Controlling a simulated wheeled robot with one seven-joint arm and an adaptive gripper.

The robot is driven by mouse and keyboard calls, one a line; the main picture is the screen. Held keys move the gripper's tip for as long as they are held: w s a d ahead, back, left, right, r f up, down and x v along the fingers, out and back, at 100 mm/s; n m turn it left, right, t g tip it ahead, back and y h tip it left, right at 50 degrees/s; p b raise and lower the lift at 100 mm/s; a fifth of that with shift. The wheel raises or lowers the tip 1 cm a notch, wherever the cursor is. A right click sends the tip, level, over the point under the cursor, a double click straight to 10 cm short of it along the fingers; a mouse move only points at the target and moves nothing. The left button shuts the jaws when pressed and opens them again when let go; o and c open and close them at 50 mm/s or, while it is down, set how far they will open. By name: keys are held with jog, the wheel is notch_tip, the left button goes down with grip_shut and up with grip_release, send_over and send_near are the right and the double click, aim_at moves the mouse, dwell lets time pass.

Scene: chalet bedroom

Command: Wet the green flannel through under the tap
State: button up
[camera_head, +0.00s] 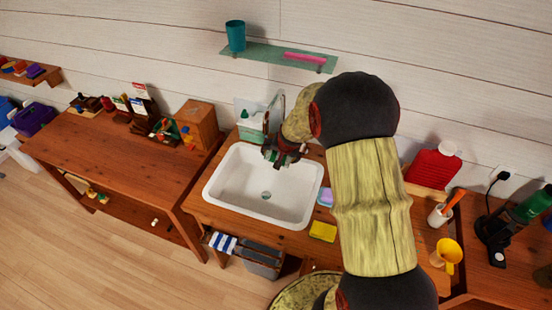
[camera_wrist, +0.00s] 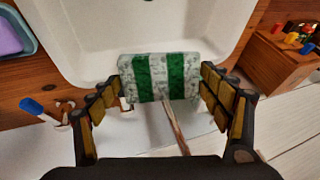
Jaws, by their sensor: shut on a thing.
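My gripper (camera_wrist: 160,85) is shut on a folded pale cloth with green stripes, the green flannel (camera_wrist: 145,75), seen between its fingers in the wrist view. In the head view my gripper (camera_head: 284,152) is over the back edge of the white sink (camera_head: 228,208), close to the tap (camera_head: 281,102). The flannel is too small and covered to make out clearly there. The sink basin also shows in the wrist view (camera_wrist: 75,50) beyond the flannel. A thin brownish rod (camera_wrist: 176,128) shows below the flannel; I cannot tell what it is. No running water can be made out.
A soap dish (camera_head: 326,197) and yellow sponge (camera_head: 322,231) lie right of the sink. A shelf (camera_head: 262,53) with a teal cup (camera_head: 235,36) hangs above. A wooden box (camera_head: 197,122) stands on the left desk.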

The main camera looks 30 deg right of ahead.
jog(key=shift+a, duration=0.1)
dwell(0.3)
jog(key=shift+w+a+p, duration=0.15)
jog(key=shift+a+p, duration=0.3)
jog(key=shift+p, duration=0.2)
jog(key=shift+d+f+b, duration=0.1)
jog(key=shift+d+b, duration=0.3)
jog(key=shift+b, duration=0.15)
jog(key=shift+d+b, duration=0.2)
jog(key=shift+b, duration=0.1)
jog(key=shift+a, duration=0.1)
jog(key=shift+a+p, duration=0.5)
jog(key=shift+p, duration=0.15)
jog(key=shift+d+b, duration=0.35)
jog(key=shift+b, duration=0.15)
jog(key=shift+d+b, duration=0.25)
jog(key=shift+b, duration=0.05)
jog(key=shift+a+p, duration=0.2)
jog(key=shift+p, duration=0.1)
